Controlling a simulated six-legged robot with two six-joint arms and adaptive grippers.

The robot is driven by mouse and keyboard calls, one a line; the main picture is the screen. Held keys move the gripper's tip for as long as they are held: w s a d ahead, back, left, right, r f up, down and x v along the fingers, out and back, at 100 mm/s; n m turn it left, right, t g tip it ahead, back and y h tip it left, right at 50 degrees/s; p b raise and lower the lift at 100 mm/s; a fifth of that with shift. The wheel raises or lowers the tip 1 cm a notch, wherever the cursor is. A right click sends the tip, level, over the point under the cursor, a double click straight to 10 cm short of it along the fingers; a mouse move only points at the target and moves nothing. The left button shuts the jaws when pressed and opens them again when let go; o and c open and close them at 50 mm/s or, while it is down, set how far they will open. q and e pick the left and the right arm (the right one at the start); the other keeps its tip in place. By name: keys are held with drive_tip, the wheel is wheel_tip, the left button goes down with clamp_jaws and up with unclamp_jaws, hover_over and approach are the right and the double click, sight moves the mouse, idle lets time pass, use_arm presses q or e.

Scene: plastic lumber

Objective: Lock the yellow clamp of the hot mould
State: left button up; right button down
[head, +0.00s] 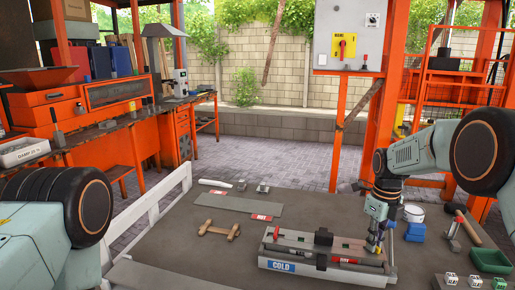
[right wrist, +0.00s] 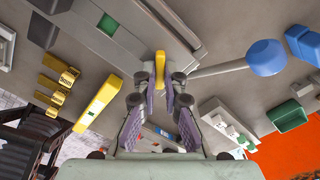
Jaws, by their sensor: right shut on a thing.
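My right gripper (head: 375,247) reaches down to the right end of this mould. In the right wrist view, a small upright yellow clamp handle (right wrist: 159,66) stands between the fingertips of my right gripper (right wrist: 159,90), which is shut on it at the edge of the grey mould (right wrist: 105,40). The fingers largely hide the clamp in the head view. My left gripper is out of view.
Grey plates with red HOT labels (head: 240,205) and a wooden piece (head: 220,230) lie left of the mould. The table's left front is clear.

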drive_tip(key=shift+w+r+m+p, duration=0.15)
drive_tip(key=shift+r+m+p, duration=0.05)
drive_tip(key=shift+m+p, duration=1.4)
drive_tip(key=shift+m, duration=0.7)
drive_tip(key=shift+f, duration=0.1)
drive_tip(key=c, duration=1.3)
unclamp_jaws()
wheel_tip(320, 180, up, 7)
drive_tip(key=p, duration=0.6)
